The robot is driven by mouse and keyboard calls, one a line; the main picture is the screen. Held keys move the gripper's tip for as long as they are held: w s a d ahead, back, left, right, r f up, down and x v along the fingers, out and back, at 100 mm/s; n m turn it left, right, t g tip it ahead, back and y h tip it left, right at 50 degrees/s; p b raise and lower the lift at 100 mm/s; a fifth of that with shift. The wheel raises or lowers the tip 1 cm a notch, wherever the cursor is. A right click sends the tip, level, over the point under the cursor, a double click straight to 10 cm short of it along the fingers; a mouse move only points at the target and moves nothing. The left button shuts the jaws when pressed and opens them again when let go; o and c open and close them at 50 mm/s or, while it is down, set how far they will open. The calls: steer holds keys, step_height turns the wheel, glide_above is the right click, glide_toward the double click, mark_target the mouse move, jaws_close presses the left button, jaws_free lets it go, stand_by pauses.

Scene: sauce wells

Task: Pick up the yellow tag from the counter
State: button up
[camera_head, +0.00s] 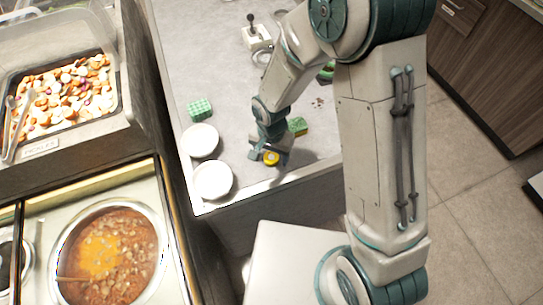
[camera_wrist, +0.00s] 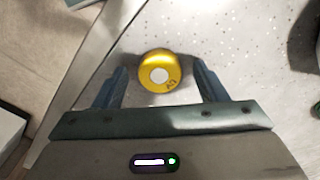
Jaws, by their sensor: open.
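The yellow tag (camera_wrist: 159,71) is a round disc with a pale centre and small dark markings. It lies on the grey counter (camera_wrist: 235,45) near the counter's edge. In the wrist view it sits between and slightly beyond the fingertips of my gripper (camera_wrist: 160,80), with a gap on both sides. In the head view the tag (camera_head: 271,157) shows beneath my gripper (camera_head: 268,156), close to the counter's front edge. My gripper is open and empty. I cannot tell its exact height above the counter.
Two white bowls (camera_head: 201,141) (camera_head: 213,180) stand left of my gripper. A green checked block (camera_head: 200,109) and a green-yellow sponge (camera_head: 297,126) lie nearby. A joystick-like device (camera_head: 256,37) stands farther back. A soup pot (camera_head: 110,254) and a food tray (camera_head: 62,95) are at the left.

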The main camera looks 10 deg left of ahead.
steer(key=c, duration=1.1)
steer(key=shift+o, duration=0.2)
steer(key=shift+r, duration=0.15)
